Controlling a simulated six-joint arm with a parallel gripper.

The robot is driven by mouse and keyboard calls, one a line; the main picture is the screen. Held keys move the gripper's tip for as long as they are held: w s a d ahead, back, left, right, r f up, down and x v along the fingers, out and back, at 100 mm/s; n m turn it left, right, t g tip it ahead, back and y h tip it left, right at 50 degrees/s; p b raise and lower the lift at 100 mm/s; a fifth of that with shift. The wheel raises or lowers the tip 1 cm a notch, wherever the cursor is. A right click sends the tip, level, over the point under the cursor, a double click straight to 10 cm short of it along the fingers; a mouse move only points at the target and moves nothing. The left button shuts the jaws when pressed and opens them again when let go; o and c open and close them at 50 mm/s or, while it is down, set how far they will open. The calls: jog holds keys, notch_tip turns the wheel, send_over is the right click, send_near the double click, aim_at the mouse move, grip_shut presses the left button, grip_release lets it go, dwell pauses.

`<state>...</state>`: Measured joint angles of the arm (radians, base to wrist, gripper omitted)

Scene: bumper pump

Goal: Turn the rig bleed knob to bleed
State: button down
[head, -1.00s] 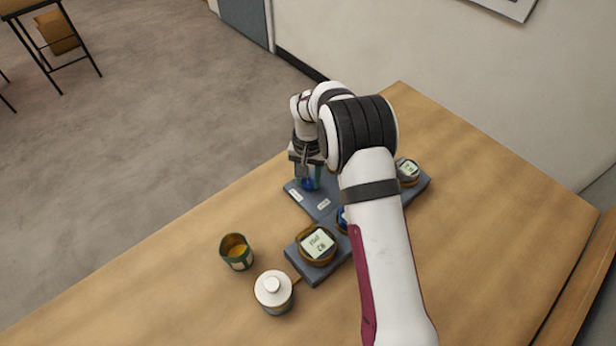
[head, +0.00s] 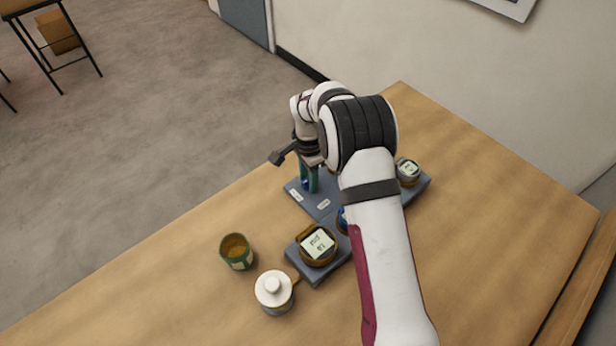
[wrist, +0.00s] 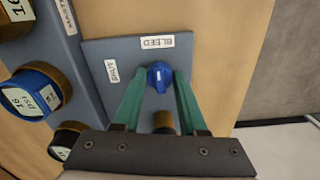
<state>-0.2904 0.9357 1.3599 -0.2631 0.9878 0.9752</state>
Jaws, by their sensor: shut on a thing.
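The bleed knob (wrist: 160,73) is blue and sits on a grey plate (wrist: 100,50) in the wrist view. A BLEED label (wrist: 158,42) is just above it and a SHUT label (wrist: 112,70) is to its left. A short pale mark on the knob runs roughly up and down the picture, toward the BLEED label. My gripper (wrist: 160,80) has its green fingers closed on the knob's two sides. In the head view my gripper (head: 309,180) reaches down to the plate (head: 320,204), and the fingers mostly hide the knob.
A blue-rimmed gauge (wrist: 32,95) is left of the plate in the wrist view. A large brass-rimmed gauge (head: 318,244) and a smaller one (head: 408,171) stand on the grey base.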

jog(key=shift+m, duration=0.5)
jog(key=shift+c, duration=2.3)
grip_release()
notch_tip(320, 180, up, 16)
jog(key=shift+f, duration=0.15)
